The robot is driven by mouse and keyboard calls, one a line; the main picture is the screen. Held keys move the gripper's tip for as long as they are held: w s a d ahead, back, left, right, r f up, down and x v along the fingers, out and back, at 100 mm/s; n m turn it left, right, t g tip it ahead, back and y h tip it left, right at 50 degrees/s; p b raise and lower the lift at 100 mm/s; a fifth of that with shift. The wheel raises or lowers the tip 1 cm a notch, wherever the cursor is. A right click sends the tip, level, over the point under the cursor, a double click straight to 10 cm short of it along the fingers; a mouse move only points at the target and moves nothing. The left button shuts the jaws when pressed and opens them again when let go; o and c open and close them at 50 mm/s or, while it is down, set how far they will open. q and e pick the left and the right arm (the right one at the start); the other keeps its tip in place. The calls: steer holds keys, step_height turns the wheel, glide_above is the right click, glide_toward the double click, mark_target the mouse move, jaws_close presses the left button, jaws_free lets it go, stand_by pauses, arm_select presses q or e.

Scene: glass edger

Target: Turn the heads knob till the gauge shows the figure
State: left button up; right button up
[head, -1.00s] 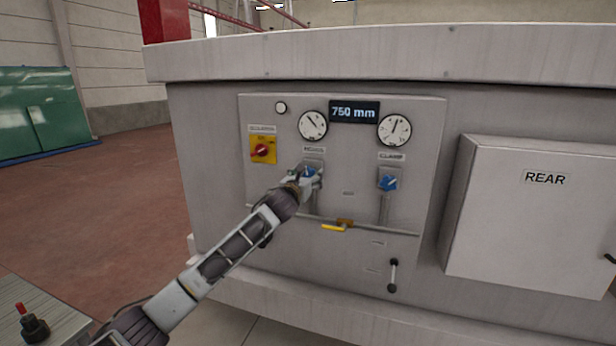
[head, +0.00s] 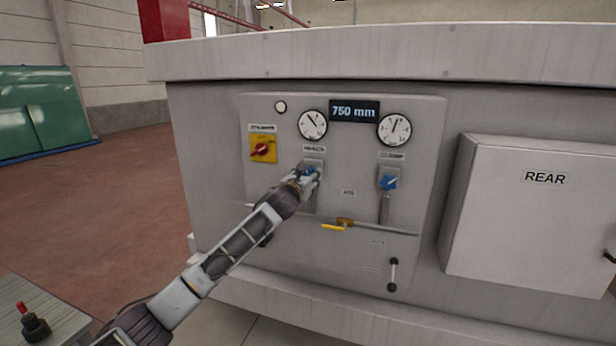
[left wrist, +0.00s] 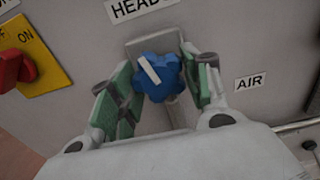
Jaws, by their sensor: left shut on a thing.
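The blue heads knob (left wrist: 160,76) with a white pointer bar sits under the HEADS label (left wrist: 142,8) in the left wrist view. My left gripper (left wrist: 155,85) has its green-padded fingers on both sides of the knob and is shut on it. In the head view my left gripper (head: 308,176) covers most of the knob. The left gauge (head: 313,125) sits above it, its needle pointing to the upper left. The display (head: 354,112) beside it reads 750 mm. My right gripper does not show.
A second gauge (head: 394,129) stands above another blue knob (head: 388,182) to the right. A red switch on a yellow plate (head: 263,149) is close on the left. A yellow-handled valve (head: 336,226) and a black lever (head: 393,275) are below. A box marked REAR (head: 540,220) juts out at right.

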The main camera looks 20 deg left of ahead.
arm_select(q)
steer(key=shift+n, duration=0.3)
steer(key=shift+n+p, duration=0.6)
steer(key=shift+p, duration=0.15)
steer(key=n+p, duration=0.1)
steer(key=n, duration=0.2)
steer(key=shift+p, duration=0.4)
steer(key=n+p, duration=0.1)
steer(key=n, duration=0.2)
steer(key=shift+d+r, duration=0.1)
steer(key=shift+n, duration=0.5)
steer(key=o, duration=1)
